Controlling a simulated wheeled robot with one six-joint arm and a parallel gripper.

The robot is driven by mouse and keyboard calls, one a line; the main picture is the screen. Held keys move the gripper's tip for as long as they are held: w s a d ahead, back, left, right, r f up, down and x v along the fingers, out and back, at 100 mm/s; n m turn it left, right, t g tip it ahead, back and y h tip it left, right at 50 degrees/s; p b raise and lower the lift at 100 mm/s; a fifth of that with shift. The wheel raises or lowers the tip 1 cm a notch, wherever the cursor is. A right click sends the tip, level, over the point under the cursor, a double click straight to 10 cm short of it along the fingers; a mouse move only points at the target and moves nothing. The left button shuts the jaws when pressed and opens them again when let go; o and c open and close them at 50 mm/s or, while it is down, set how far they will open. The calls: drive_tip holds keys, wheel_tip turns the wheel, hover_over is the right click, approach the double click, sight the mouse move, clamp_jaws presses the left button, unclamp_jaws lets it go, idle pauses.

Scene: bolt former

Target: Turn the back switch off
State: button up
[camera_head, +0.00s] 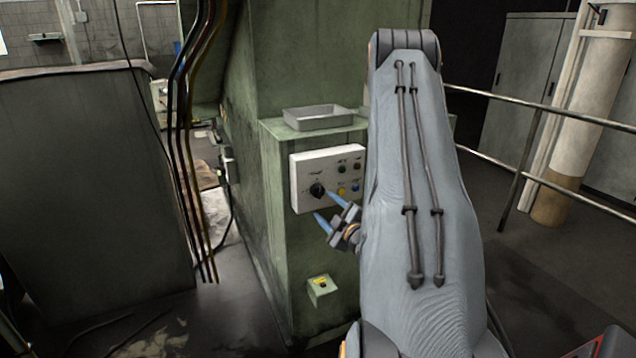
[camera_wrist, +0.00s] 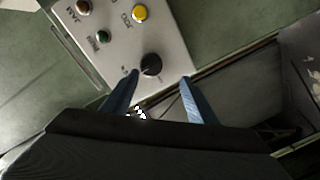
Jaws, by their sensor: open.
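A white control panel (camera_head: 301,181) is on the front of the green machine, with a black rotary switch (camera_head: 317,190) at its lower left. In the wrist view the black switch (camera_wrist: 151,64) sits ahead of the gap between my fingertips, near the panel's edge. My gripper (camera_head: 327,206) is open, with its two blue fingers pointing at the panel just below and right of the switch. In the wrist view my gripper (camera_wrist: 160,84) has one finger on each side of the gap, and nothing is between them. I cannot tell whether a fingertip touches the panel.
A yellow button (camera_wrist: 139,13), a green button (camera_wrist: 102,37) and a red-brown button (camera_wrist: 83,7) are near the switch. A metal tray (camera_head: 318,118) rests on the ledge above. A small green box (camera_head: 321,288) juts out below. Dark cables (camera_head: 190,130) hang at left.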

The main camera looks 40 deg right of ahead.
sight(320, 193)
drive_tip(key=shift+t, duration=0.4)
drive_tip(key=x, duration=0.2)
drive_tip(key=b+x, duration=0.1)
drive_tip(key=x, duration=0.1)
drive_tip(key=d+b+x, duration=0.1)
drive_tip(key=x, duration=0.2)
drive_tip(key=shift+d+r, duration=0.1)
drive_tip(key=shift+r, duration=0.2)
drive_tip(key=shift+w+d+r+h+p, duration=0.1)
drive_tip(key=shift+w+r+h+p, duration=0.05)
drive_tip(key=shift+h+p, duration=0.15)
drive_tip(key=m+p, duration=0.1)
drive_tip(key=m, duration=0.3)
drive_tip(key=shift+p, duration=0.35)
drive_tip(key=m, duration=0.6)
drive_tip(key=shift+m+p, duration=0.35)
drive_tip(key=shift+m, duration=0.05)
